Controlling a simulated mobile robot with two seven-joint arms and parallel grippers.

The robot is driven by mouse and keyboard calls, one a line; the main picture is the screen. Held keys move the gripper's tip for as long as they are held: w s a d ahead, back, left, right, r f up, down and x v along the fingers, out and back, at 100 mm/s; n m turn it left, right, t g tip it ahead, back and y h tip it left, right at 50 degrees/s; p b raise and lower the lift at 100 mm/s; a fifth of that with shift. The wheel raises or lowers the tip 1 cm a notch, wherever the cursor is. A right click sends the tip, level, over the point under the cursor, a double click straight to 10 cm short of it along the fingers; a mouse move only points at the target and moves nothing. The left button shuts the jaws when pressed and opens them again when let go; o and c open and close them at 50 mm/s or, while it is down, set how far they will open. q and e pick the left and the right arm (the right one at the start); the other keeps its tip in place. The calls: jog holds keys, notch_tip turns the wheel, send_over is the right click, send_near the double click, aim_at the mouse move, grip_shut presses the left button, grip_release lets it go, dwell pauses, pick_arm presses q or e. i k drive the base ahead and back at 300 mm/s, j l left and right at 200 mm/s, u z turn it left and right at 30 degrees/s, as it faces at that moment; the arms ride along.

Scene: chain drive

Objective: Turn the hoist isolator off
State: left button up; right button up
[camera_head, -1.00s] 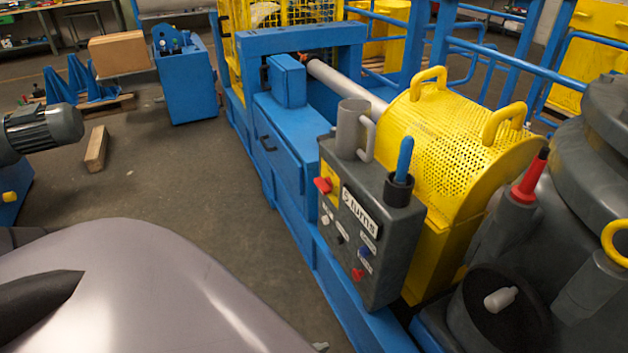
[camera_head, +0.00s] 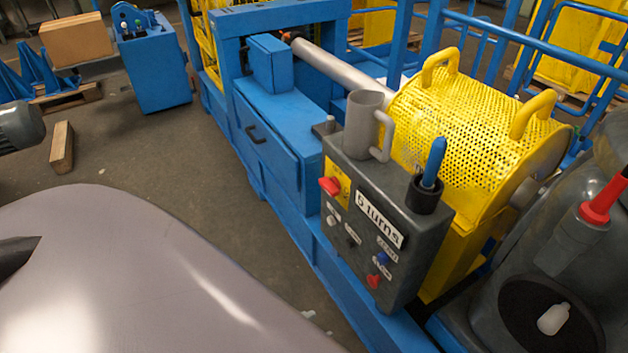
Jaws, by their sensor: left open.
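The grey control box (camera_head: 360,215) stands on the blue frame in the middle. On its upper left is a red rotary handle (camera_head: 330,186) on a yellow plate (camera_head: 341,178); this looks like the isolator. The handle points sideways to the left, and its marking is too small to read. A large pale grey link of mine fills the lower left. Of my left gripper (camera_head: 318,322), only small pale bits seem to show past the link's edge, below and left of the box, apart from the handle. My right gripper is not in view.
A grey mug (camera_head: 366,124) and a holder with a blue-handled tool (camera_head: 432,168) sit on the box. A "6 turns" label (camera_head: 379,219) and several buttons are on its front. A yellow perforated guard (camera_head: 470,125) stands behind. Open floor lies to the left.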

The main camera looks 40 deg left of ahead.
aim_at(332, 186)
jog(key=i+j, duration=0.1)
jog(key=j, duration=0.55)
jog(key=i+j, duration=0.1)
jog(key=j, duration=0.55)
